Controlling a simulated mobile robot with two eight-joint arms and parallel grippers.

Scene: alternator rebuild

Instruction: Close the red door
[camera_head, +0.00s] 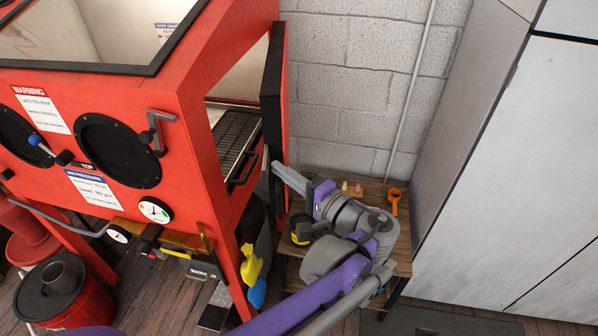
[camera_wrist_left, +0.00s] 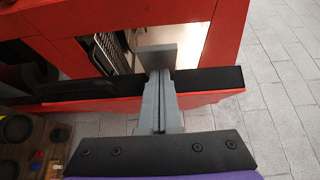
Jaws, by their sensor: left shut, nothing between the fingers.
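The red door (camera_head: 285,100) stands open at the right side of the red blasting cabinet (camera_head: 185,95). Its inner face has a black lining, and the side opening shows beside it. My left gripper (camera_head: 276,168) is shut and empty, with its fingertips at the door's lower near edge. In the left wrist view the door (camera_wrist_left: 105,106) runs across the picture, and the shut fingers (camera_wrist_left: 158,68) reach over it towards the opening. I cannot tell whether they touch it. My right gripper is out of view.
A small wooden table (camera_head: 400,255) with a yellow-black tape measure (camera_head: 300,230) and an orange item (camera_head: 395,200) stands below my left arm. A block wall (camera_head: 345,100) is behind. A metal grate (camera_head: 232,140) lies inside the cabinet. A yellow spray bottle (camera_head: 250,266) is below the opening.

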